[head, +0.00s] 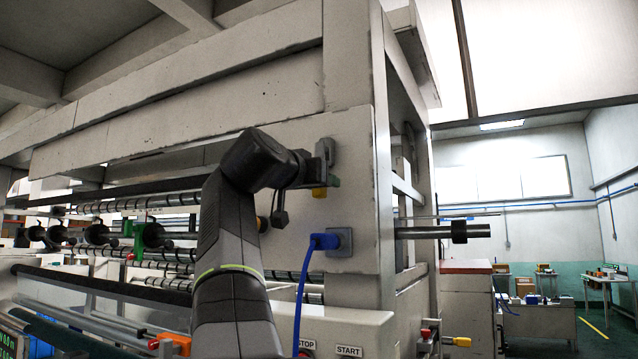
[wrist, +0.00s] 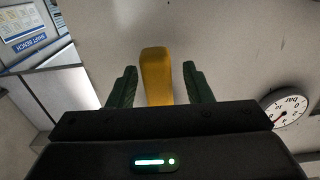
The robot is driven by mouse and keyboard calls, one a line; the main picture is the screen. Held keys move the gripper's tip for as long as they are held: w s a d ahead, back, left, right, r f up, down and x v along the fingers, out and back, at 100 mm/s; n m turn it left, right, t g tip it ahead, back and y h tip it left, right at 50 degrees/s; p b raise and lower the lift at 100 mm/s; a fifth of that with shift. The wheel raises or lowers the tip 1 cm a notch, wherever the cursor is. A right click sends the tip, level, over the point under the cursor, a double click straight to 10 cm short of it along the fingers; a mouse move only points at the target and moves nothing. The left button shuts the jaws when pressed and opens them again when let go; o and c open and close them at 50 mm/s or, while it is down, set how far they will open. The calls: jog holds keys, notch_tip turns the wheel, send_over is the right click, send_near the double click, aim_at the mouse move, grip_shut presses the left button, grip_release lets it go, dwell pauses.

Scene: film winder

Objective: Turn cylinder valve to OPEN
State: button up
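A yellow handle (wrist: 157,75), likely the cylinder valve's lever, stands between the two green fingers of my gripper (wrist: 160,85) in the wrist view. A narrow gap shows on each side of it, so the fingers are open around it and do not clearly touch it. In the head view my gripper (head: 327,184) is up against the machine's pale panel, and a bit of yellow (head: 319,193) shows beside it. The valve body and any OPEN marking are hidden.
A round pressure gauge (wrist: 287,107) is at the right of the wrist view. Below my gripper, a blue plug (head: 325,241) with a hanging blue cable (head: 301,290) sits in the panel. Rollers (head: 150,235) lie left of my arm. A shaft (head: 440,231) sticks out to the right.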

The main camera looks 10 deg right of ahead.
jog(key=b+v, duration=0.2)
jog(key=v, duration=1.1)
jog(key=shift+s+a+b, duration=0.25)
jog(key=shift+s+b, duration=0.1)
